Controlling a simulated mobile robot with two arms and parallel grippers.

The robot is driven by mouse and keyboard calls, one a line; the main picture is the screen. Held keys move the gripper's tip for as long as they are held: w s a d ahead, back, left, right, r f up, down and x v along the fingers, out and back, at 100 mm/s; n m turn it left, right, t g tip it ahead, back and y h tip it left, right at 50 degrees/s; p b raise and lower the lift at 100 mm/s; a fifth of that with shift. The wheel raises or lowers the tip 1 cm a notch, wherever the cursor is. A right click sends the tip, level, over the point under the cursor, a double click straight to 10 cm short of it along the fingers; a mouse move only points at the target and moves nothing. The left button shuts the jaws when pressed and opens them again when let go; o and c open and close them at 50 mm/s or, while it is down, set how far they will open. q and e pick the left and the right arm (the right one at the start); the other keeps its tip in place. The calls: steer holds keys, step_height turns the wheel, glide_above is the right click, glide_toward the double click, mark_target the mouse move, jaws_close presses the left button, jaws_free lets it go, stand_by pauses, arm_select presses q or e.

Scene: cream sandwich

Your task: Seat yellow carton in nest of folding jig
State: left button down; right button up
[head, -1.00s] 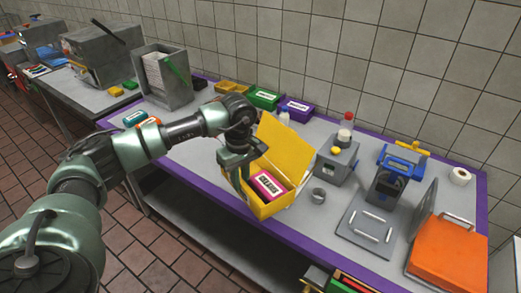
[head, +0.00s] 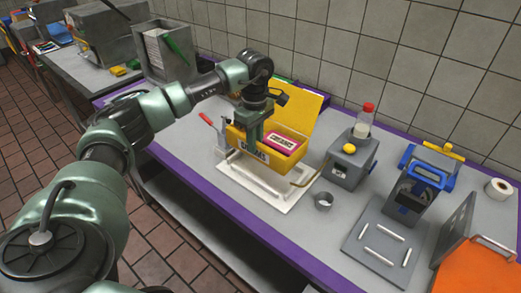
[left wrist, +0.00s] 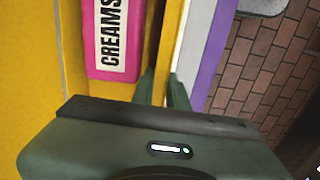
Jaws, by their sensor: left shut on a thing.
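The yellow carton (head: 236,140), marked CREAMS on its front, is upright with its lid (head: 296,108) standing open at the back. A pink CREAMS pack (head: 283,144) lies inside; it also shows in the left wrist view (left wrist: 112,38). My left gripper (head: 252,140) points down and is shut on the carton's wall. The folding jig (head: 268,196) is a pale plate under and in front of the carton, with a red-handled clamp (head: 207,119) at its left. The carton's underside is hidden, so I cannot tell whether it touches the nest. My right gripper is out of view.
A grey ring (head: 323,201) stands right of the jig. Further right are a grey block with a yellow knob (head: 349,149), a blue-topped device (head: 425,170), a flat grey plate (head: 383,243) and an orange case (head: 480,267). Bare table lies along the front edge.

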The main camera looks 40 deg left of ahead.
mark_target(257, 159)
arm_select(q)
steer(key=shift+w+f, duration=0.15)
steer(key=shift+f, duration=0.5)
steer(key=shift+w+f+b, duration=0.1)
steer(key=shift+w+b, duration=0.2)
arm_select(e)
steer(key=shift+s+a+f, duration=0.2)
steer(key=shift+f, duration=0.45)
arm_select(q)
steer(key=shift+s+r, duration=0.15)
steer(key=shift+r, duration=0.05)
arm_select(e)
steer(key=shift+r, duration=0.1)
arm_select(q)
steer(key=shift+f+b, duration=0.6)
steer(key=shift+f, duration=0.55)
steer(key=shift+f+b, duration=1.2)
steer(key=shift+f, duration=0.7)
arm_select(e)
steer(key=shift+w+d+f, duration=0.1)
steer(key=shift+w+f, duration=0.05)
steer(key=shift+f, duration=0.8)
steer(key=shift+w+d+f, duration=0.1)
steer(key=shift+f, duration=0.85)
arm_select(q)
steer(key=shift+f, duration=0.35)
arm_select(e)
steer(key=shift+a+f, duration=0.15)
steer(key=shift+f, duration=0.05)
